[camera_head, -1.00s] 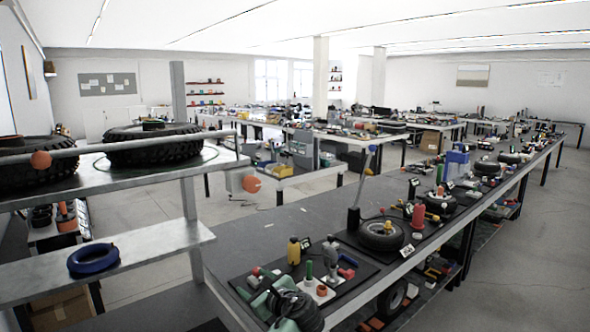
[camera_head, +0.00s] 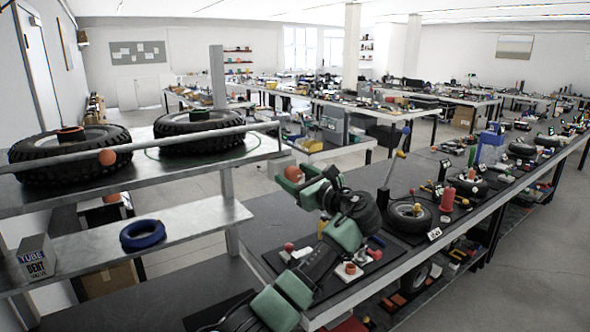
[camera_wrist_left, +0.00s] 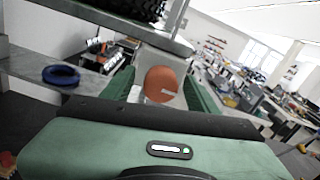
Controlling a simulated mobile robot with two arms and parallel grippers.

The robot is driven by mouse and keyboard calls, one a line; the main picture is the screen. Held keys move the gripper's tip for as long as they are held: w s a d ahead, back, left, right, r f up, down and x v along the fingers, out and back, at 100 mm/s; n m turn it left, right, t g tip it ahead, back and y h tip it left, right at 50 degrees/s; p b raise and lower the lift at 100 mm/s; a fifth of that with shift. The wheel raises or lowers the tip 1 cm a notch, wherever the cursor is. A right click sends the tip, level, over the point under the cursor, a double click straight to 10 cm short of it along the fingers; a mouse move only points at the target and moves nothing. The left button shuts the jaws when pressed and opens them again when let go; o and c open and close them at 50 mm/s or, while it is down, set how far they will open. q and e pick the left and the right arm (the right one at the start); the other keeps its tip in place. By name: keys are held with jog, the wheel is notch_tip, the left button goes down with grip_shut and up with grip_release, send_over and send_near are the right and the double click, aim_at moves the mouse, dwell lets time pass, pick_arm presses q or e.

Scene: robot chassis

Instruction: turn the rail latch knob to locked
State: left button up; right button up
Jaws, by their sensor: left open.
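One orange round knob (camera_head: 106,157) sits on the left part of the shelf's front rail (camera_head: 200,138). The fingers are open, with a gap on each side of the knob. Whether they reach around it in depth, I cannot tell. My right gripper is not in view.
Two black tyres (camera_head: 70,155) lie on the upper shelf. A blue ring (camera_head: 142,235) and a grey box (camera_head: 37,258) are on the lower shelf. A long dark bench (camera_head: 275,228) with tools and wheels runs to the right, under my left arm. The floor at far right is clear.

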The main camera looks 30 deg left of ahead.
pick_arm(q)
jog(key=shift+w+a, duration=0.1)
jog(key=shift+a, duration=0.1)
jog(key=shift+w+f, duration=0.1)
jog(key=shift+c, duration=0.3)
jog(key=c, duration=1)
grip_shut()
